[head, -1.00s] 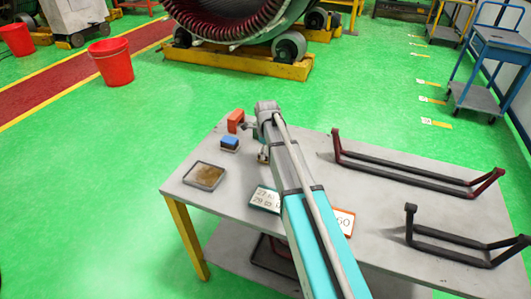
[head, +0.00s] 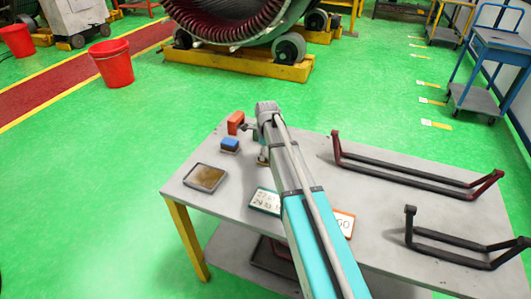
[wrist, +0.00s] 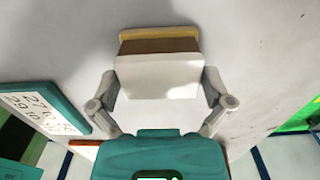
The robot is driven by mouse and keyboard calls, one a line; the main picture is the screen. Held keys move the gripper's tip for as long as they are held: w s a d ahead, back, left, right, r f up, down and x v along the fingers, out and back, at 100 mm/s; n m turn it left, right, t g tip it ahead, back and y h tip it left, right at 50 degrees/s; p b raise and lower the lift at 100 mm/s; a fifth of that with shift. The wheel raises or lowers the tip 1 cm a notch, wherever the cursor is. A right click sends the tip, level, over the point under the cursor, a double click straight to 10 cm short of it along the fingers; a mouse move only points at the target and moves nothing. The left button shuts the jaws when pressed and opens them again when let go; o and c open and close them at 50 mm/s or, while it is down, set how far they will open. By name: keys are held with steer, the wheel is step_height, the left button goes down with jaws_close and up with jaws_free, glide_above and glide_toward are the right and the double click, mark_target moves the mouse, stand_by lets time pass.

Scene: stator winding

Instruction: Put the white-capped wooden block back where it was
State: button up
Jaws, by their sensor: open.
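The white-capped wooden block (wrist: 158,76) is at the upper middle of the wrist view, its white cap toward me and brown wood with a yellowish edge beyond it. My gripper (wrist: 160,86) is open, with one finger on each side of the block. I cannot tell whether either finger touches it. In the head view a small part of the block (head: 263,157) seems to show beside my arm on the grey table (head: 325,200); my arm hides most of it and most of the gripper.
An orange block (head: 235,122), a blue-topped block (head: 229,144) and a brown-filled tray (head: 205,177) are left of my arm. A number card (head: 265,200) and an orange-edged card (head: 343,223) lie by the arm. Two dark bar frames (head: 405,178) (head: 450,252) occupy the right side.

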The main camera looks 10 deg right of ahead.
mark_target(267, 153)
step_height(267, 153, up, 12)
steer(key=p, duration=1.1)
steer(key=shift+f, duration=0.2)
steer(key=shift+s, duration=0.1)
stand_by(0.4)
steer(key=s+n, duration=2.4)
steer(key=shift+a+n, duration=0.2)
steer(key=shift+n, duration=0.2)
